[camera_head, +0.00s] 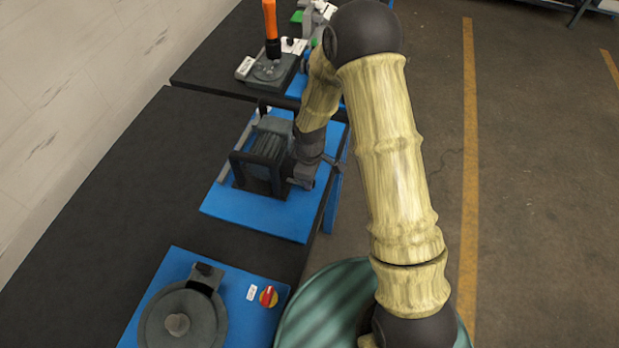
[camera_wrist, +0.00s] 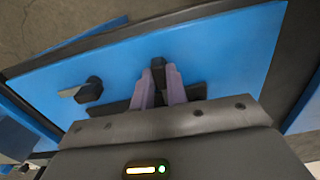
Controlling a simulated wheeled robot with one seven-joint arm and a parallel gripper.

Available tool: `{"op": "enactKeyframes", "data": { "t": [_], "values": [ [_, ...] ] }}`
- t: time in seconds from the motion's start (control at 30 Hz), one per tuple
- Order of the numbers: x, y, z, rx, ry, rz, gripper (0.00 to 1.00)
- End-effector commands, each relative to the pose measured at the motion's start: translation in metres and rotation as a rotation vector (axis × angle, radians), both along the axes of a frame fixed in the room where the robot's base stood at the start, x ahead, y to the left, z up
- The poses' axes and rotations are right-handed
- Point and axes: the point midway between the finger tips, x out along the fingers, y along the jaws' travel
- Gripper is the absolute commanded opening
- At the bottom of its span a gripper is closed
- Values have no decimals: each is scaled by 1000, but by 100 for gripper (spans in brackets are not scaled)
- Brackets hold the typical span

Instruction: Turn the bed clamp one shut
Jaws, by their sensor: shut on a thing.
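In the wrist view my gripper (camera_wrist: 160,80) has its two purple fingers shut on a small dark upright piece, which looks like the handle of bed clamp one (camera_wrist: 158,66). The piece stands over a blue plate (camera_wrist: 220,50). Most of the clamp is hidden behind the fingers and wrist. How far it is turned cannot be told. In the head view my gripper is at the right side of a dark ribbed motor-like block (camera_head: 262,165) on the blue plate (camera_head: 270,222); its fingertips and the clamp are hidden there.
A second dark knob with a grey lever (camera_wrist: 90,91) is left of my fingers. A round-covered unit (camera_head: 182,318) and red-yellow switch (camera_head: 268,296) sit on the nearer blue plate. A unit with an orange handle (camera_head: 271,20) stands behind. The black tabletop (camera_head: 130,170) at left is clear.

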Motion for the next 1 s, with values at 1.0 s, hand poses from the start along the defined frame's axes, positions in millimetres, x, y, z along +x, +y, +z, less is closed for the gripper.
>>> {"op": "enactKeyframes", "data": {
  "t": [1.0],
  "values": [
    [1, 0, 1, 0, -2, 44, 36]
  ]
}}
